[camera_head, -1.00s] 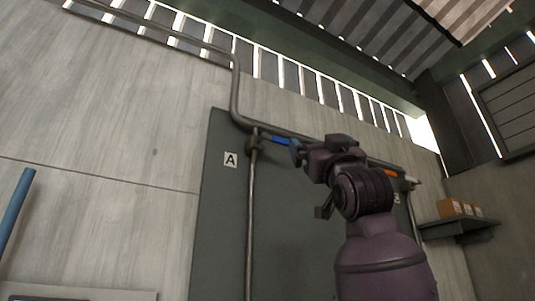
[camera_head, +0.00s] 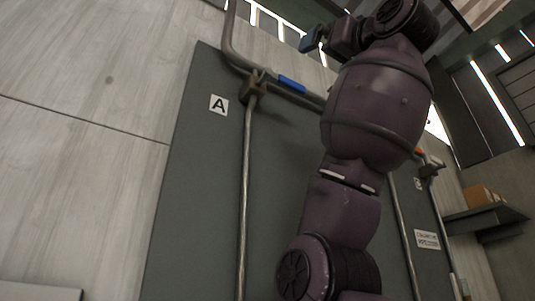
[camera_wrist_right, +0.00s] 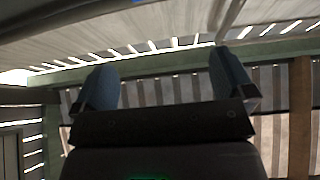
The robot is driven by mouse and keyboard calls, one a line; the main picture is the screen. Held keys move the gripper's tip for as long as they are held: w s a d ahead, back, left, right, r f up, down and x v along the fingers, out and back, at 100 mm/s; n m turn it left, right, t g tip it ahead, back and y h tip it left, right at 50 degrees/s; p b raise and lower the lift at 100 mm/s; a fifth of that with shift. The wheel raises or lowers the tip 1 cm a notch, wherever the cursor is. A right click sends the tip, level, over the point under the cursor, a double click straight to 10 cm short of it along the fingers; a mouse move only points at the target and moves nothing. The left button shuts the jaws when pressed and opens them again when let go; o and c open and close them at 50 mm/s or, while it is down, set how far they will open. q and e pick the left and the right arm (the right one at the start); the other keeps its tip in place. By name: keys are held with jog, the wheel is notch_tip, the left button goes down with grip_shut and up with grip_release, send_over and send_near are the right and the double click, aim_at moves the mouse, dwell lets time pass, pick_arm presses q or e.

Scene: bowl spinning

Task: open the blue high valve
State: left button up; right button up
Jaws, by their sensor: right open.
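The blue valve handle (camera_head: 292,84) lies along the pipe at the top of the grey panel, just right of the valve body (camera_head: 254,86) and above and right of the "A" label. My right gripper (camera_head: 309,41) is above and a little right of the blue handle, apart from it. In the right wrist view its two blue-grey fingers (camera_wrist_right: 165,85) are spread wide with nothing between them. The blue handle does not show in the right wrist view. My left gripper is not in view.
A pipe (camera_head: 228,40) bends down the wall to the valve, and a thin vertical pipe (camera_head: 245,190) runs below it. An orange handle (camera_head: 420,151) is partly hidden behind my right arm. A shelf (camera_head: 485,219) with boxes (camera_head: 483,196) is at the right.

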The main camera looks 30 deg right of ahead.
aim_at(293, 81)
jog(key=shift+n+g+y, duration=0.3)
jog(key=shift+g+y, duration=0.1)
jog(key=shift+g, duration=0.5)
jog(key=p+x, duration=0.1)
jog(key=x, duration=0.2)
jog(key=f+p+x, duration=0.1)
jog(key=x, duration=0.3)
jog(key=f+p+x, duration=0.1)
jog(key=x, duration=0.3)
jog(key=shift+w+a, duration=0.35)
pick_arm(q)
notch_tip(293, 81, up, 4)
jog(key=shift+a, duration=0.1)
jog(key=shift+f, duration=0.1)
pick_arm(e)
jog(key=shift+c, duration=0.8)
jog(key=c, duration=1)
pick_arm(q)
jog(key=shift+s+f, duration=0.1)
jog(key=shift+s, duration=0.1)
pick_arm(e)
jog(key=shift+c, duration=0.2)
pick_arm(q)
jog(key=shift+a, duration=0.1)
